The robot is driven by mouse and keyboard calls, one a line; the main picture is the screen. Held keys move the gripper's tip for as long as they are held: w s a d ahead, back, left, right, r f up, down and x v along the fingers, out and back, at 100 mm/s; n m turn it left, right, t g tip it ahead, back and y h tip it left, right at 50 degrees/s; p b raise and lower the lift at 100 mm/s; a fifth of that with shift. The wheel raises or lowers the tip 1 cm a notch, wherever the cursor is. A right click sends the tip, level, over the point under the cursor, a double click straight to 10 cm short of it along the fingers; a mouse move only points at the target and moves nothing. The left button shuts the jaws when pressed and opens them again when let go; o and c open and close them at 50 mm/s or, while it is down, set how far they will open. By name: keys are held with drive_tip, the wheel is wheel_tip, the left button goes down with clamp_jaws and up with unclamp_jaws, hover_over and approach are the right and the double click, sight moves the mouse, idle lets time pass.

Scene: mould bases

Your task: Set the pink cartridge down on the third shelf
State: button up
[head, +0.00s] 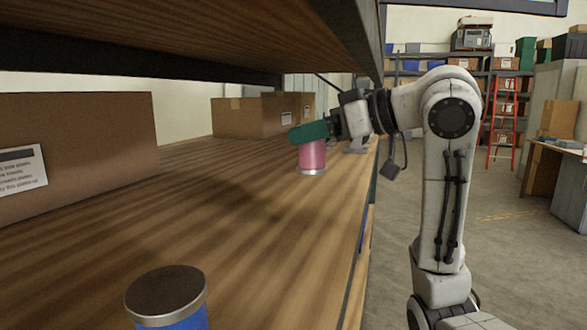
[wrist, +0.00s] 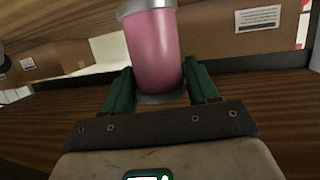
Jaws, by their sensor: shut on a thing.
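The pink cartridge (head: 312,154) is a cylinder with a metal end, upright at the right part of the wooden shelf (head: 250,200) in the head view. My gripper (head: 308,132) has green fingers and is shut on its upper part. In the wrist view the cartridge (wrist: 153,50) stands between the two green fingers (wrist: 160,85). Its lower metal end is at or just above the shelf boards; I cannot tell whether it touches.
A blue can with a dark lid (head: 167,292) stands at the front of the shelf. A large cardboard box (head: 75,145) is at left, and more boxes (head: 262,115) stand at the back. Another shelf board (head: 200,35) hangs overhead. The middle of the shelf is clear.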

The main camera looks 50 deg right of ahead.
sight(298, 170)
drive_tip(key=w+f, duration=0.1)
drive_tip(key=w+a+f, duration=0.1)
drive_tip(key=f, duration=0.1)
drive_tip(key=shift+w+f, duration=0.15)
drive_tip(key=shift+w, duration=0.05)
drive_tip(key=shift+w+a+f, duration=0.1)
drive_tip(key=shift+w+f, duration=0.05)
drive_tip(key=shift+f, duration=0.8)
drive_tip(key=shift+w+a+f, duration=0.1)
drive_tip(key=shift+w+f, duration=0.05)
drive_tip(key=shift+f, duration=0.75)
drive_tip(key=o, duration=1.1)
drive_tip(key=shift+f, duration=0.1)
drive_tip(key=shift+o, duration=0.2)
drive_tip(key=shift+s+r, duration=0.15)
drive_tip(key=shift+r, duration=0.05)
drive_tip(key=v, duration=1.1)
drive_tip(key=shift+s, duration=0.35)
drive_tip(key=shift+d+r, duration=0.1)
